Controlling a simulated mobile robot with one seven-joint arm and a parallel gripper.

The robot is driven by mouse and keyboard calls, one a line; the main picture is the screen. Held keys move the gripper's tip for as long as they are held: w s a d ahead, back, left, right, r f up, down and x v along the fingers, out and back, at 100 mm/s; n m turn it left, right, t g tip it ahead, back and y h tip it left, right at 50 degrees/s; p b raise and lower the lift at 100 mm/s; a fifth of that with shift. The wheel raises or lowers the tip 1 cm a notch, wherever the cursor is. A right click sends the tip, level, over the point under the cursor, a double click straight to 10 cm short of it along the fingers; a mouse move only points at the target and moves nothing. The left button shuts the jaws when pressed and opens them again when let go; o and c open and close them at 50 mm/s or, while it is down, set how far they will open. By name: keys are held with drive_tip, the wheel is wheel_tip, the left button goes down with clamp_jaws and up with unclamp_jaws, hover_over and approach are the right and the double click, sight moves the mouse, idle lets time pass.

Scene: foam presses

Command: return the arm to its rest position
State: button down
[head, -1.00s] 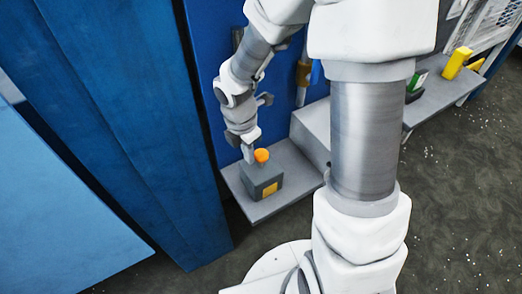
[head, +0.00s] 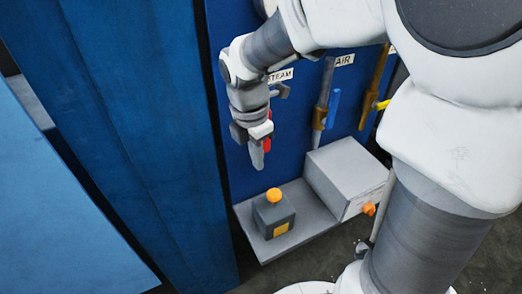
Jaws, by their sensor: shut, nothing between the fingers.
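My gripper (head: 257,160) hangs fingers down in front of the blue panel, shut and empty. It is above a dark grey box (head: 274,217) with an orange knob (head: 273,195) on top and a yellow label on its front. A clear gap shows between my fingertips and the knob. My arm reaches in from the upper right, and its large white and grey links cover the right side of the view. Something red beside my fingers is partly hidden by them.
The box stands on a grey shelf (head: 292,248), beside a larger grey box (head: 345,175) with an orange knob (head: 368,208). Blue panels fill the left.

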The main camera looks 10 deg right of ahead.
drive_tip(key=shift+r, duration=0.1)
drive_tip(key=s+d+r+m+t, duration=0.2)
drive_tip(key=s+r+m, duration=0.3)
drive_tip(key=m, duration=0.6)
drive_tip(key=s+d+r+m+t+y, duration=0.1)
drive_tip(key=s+d+r+m+t, duration=0.2)
drive_tip(key=s+r+m, duration=0.2)
drive_tip(key=shift+s+m, duration=1.5)
drive_tip(key=shift+m, duration=2)
